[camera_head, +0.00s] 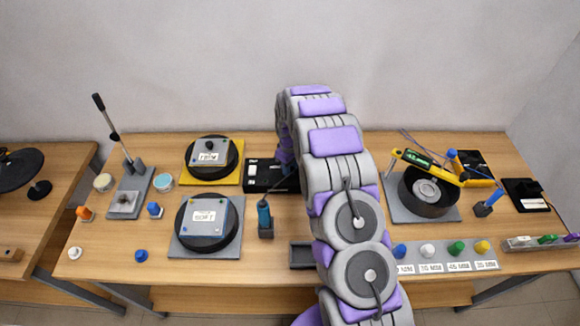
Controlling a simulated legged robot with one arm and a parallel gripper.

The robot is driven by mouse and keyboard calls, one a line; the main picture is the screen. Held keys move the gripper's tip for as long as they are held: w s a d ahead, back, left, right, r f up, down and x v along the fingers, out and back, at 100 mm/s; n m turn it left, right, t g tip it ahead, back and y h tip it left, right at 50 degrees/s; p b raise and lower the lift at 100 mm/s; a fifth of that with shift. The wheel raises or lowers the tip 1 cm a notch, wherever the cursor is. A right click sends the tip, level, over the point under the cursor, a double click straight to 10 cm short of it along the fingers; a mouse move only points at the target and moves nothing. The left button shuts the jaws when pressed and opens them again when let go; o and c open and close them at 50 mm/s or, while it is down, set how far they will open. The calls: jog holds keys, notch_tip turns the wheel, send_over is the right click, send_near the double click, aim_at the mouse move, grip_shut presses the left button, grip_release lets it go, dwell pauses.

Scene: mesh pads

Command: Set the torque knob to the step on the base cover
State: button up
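A black box (262,176) with small white marks sits at the back middle, partly hidden behind my arm. I cannot tell whether it carries the torque knob. Two round black discs lie left of it: one on a yellow plate (228,176), one on a grey plate (226,247). Each bears a panel with a white label, the rear (208,156) and the front (206,217); the lettering is too small to read surely, so I cannot tell which is the base cover. My arm arches over the table's middle and comes down near the black box. My gripper is hidden behind it.
A blue-handled tool (264,214) stands upright left of my arm. A tall lever (113,133) rises at the left. A round dark unit with a yellow arm (440,168) stands right. Coloured knobs line a labelled strip (443,256) at the front right.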

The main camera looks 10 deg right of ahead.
jog(key=o, duration=0.5)
jog(key=shift+c, duration=0.2)
notch_tip(320, 180, up, 17)
jog(key=p, duration=0.1)
jog(key=shift+r, duration=0.15)
jog(key=shift+r, duration=0.1)
dwell(0.4)
jog(key=s+r+m+b, duration=0.1)
jog(key=s+r, duration=0.2)
jog(key=s, duration=0.5)
jog(key=s+r+m+g, duration=0.15)
jog(key=s+r, duration=0.25)
jog(key=s, duration=0.4)
jog(key=s+r+m+t+b, duration=0.1)
jog(key=s+r, duration=0.2)
jog(key=s, duration=0.4)
jog(key=s+f+m+g+b, duration=0.1)
jog(key=s+m, duration=0.3)
jog(key=s, duration=2)
jog(key=shift+f+b, duration=0.55)
jog(key=shift+f, duration=0.3)
